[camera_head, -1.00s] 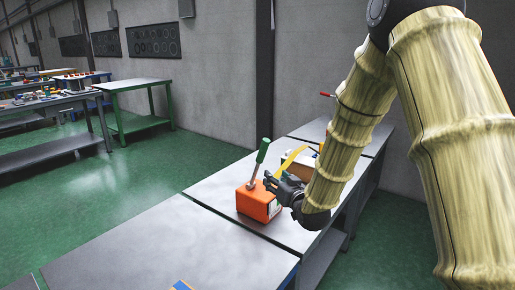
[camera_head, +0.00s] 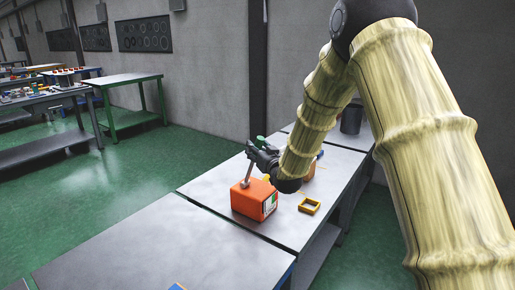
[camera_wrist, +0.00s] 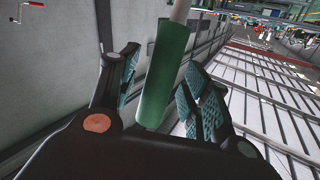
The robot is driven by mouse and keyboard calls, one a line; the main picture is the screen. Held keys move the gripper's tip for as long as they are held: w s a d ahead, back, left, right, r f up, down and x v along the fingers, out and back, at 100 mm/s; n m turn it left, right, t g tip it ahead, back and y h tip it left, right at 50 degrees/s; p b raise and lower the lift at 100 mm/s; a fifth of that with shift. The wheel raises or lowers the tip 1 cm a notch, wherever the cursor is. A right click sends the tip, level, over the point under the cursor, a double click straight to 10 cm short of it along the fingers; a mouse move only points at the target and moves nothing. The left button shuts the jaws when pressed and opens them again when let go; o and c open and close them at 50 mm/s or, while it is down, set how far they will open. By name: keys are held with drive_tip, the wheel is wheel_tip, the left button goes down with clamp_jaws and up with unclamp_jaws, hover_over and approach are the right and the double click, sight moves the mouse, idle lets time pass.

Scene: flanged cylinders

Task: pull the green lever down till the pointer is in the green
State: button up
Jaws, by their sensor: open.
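An orange box (camera_head: 252,201) stands on the grey bench. A pale metal rod (camera_head: 248,175) rises from its top, leaning right, with a green lever handle (camera_head: 261,141) at its upper end. My gripper (camera_head: 260,156) is at the handle, partly covering it. In the wrist view the green handle (camera_wrist: 165,75) lies between the spread fingers of my gripper (camera_wrist: 160,92); gaps show on both sides, and the jaws are open. The box's front face has a small label with green and white (camera_head: 269,205). The pointer is too small to tell.
A yellow square frame (camera_head: 309,206) lies on the bench right of the box. An orange object (camera_head: 309,171) is partly hidden behind my arm. A dark cylinder (camera_head: 352,118) stands farther back. The bench (camera_head: 150,245) left of the box is mostly clear.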

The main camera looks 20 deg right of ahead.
drive_tip(key=shift+w, duration=0.4)
